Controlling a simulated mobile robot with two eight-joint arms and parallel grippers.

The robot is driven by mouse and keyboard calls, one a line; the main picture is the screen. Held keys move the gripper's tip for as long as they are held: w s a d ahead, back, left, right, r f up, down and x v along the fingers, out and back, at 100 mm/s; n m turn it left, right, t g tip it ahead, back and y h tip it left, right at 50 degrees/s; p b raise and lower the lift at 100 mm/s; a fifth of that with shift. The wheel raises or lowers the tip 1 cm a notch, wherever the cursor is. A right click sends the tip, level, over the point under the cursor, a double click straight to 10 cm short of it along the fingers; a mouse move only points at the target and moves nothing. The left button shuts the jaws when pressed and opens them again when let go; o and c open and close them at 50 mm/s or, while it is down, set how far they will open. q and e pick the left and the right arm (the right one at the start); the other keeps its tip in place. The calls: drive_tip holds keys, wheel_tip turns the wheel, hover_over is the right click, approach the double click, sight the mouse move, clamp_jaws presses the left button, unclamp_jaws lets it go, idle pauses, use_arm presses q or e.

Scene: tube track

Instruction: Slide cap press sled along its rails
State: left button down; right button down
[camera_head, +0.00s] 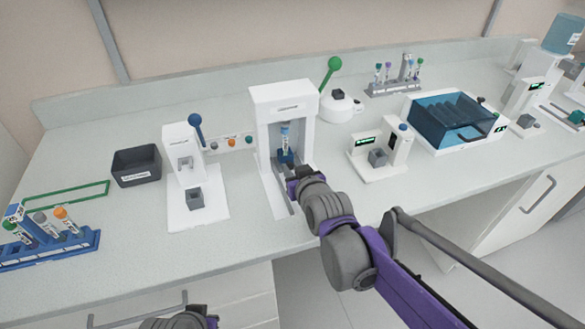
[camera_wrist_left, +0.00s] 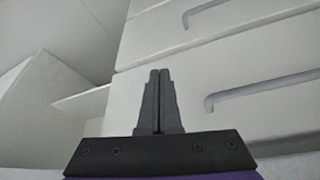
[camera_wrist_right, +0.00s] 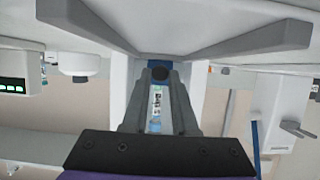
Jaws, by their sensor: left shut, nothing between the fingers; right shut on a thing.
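The cap press is a white frame (camera_head: 281,90) in the middle of the bench, with grey rails (camera_head: 280,190) on its white base. Its blue sled (camera_head: 286,157) sits under the arch with an upright tube (camera_head: 286,134) on it. My right gripper (camera_head: 294,177) is at the front of the sled. In the right wrist view my right gripper (camera_wrist_right: 160,76) is shut on a small dark knob (camera_wrist_right: 160,72) in front of the blue sled (camera_wrist_right: 159,63). My left gripper (camera_wrist_left: 158,77) is shut and empty, low in front of white drawers.
A smaller white press with a blue-knobbed lever (camera_head: 195,123) and a dark grey bin (camera_head: 136,166) stand to the left. A blue tube rack (camera_head: 50,252) is at far left. A white device (camera_head: 380,158) and a blue-lidded box (camera_head: 452,118) stand to the right.

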drive_tip(key=shift+s, duration=0.1)
idle(0.5)
drive_tip(key=s+d+p, duration=0.1)
drive_tip(key=s, duration=0.2)
drive_tip(key=s+d+p, duration=0.1)
drive_tip(key=s, duration=0.3)
drive_tip(key=s+d+p, duration=0.1)
drive_tip(key=s, duration=0.2)
drive_tip(key=shift+s+d+r, duration=0.1)
drive_tip(key=shift+s+d, duration=0.2)
drive_tip(key=shift+s, duration=0.1)
drive_tip(key=shift+s+d, duration=0.1)
drive_tip(key=shift+s, duration=0.15)
drive_tip(key=shift+p, duration=0.3)
drive_tip(key=c, duration=1.1)
unclamp_jaws()
drive_tip(key=shift+s+f, duration=0.1)
drive_tip(key=shift+f, duration=0.1)
drive_tip(key=o, duration=0.4)
drive_tip(key=shift+s+r, duration=0.1)
drive_tip(key=shift+s, duration=0.05)
